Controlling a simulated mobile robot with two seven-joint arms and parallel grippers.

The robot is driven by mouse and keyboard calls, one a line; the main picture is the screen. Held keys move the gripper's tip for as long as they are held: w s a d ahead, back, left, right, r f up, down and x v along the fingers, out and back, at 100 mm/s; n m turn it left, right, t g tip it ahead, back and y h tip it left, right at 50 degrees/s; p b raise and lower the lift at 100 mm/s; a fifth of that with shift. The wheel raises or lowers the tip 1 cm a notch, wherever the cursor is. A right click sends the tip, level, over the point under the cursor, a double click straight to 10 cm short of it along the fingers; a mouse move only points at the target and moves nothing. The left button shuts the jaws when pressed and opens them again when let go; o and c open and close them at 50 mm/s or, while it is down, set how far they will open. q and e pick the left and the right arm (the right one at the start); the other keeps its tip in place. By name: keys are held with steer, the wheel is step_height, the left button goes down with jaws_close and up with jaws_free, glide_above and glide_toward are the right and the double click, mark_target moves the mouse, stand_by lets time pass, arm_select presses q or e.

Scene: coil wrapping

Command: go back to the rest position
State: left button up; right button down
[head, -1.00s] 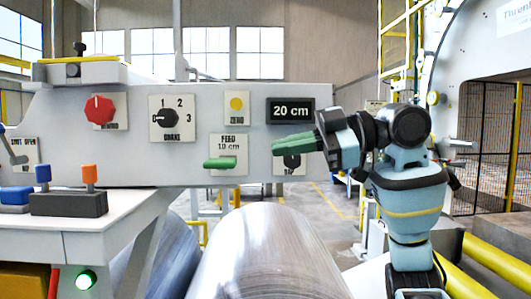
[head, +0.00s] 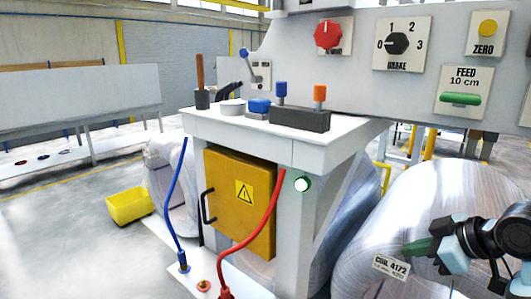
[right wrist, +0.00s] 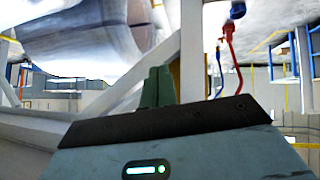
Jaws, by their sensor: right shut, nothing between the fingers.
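My right gripper (head: 418,247) is at the lower right of the head view, its green fingers shut and empty, pointing left. It is in front of the wrapped coil (head: 400,205), by the label reading "COIL 4172" (head: 391,266); I cannot tell whether it touches. In the right wrist view the green fingers (right wrist: 157,88) stand close together with nothing between them. My left gripper is not in view.
The control panel (head: 450,58) with its knobs and green feed handle (head: 460,99) is above. A white table (head: 222,122) stands over a yellow cabinet (head: 240,200). Blue (head: 170,210) and red hoses (head: 262,230) hang in front. A yellow bin (head: 130,206) is on the floor.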

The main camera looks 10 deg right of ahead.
steer(key=s+a+f+m+g+h, duration=0.1)
steer(key=s+a+f, duration=0.2)
steer(key=f, duration=0.5)
steer(key=s+a+f+m+g, duration=0.1)
steer(key=s+a+f+g, duration=0.15)
steer(key=f, duration=0.65)
steer(key=s+a+f+m+g+h, duration=0.1)
steer(key=s+a+f, duration=0.2)
steer(key=s+f, duration=0.35)
steer(key=s+a+f+m+g+h, duration=0.1)
steer(key=s+a+f+m, duration=0.15)
steer(key=s, duration=0.75)
steer(key=s+a+f+m+g+h, duration=0.1)
steer(key=s+a+f+g, duration=0.1)
steer(key=s+a+f, duration=0.45)
steer(key=w+f+t+y, duration=0.2)
steer(key=w+f+t, duration=0.3)
steer(key=f+t, duration=0.3)
steer(key=shift+f+n, duration=0.2)
steer(key=shift+n, duration=0.15)
steer(key=shift+d, duration=0.15)
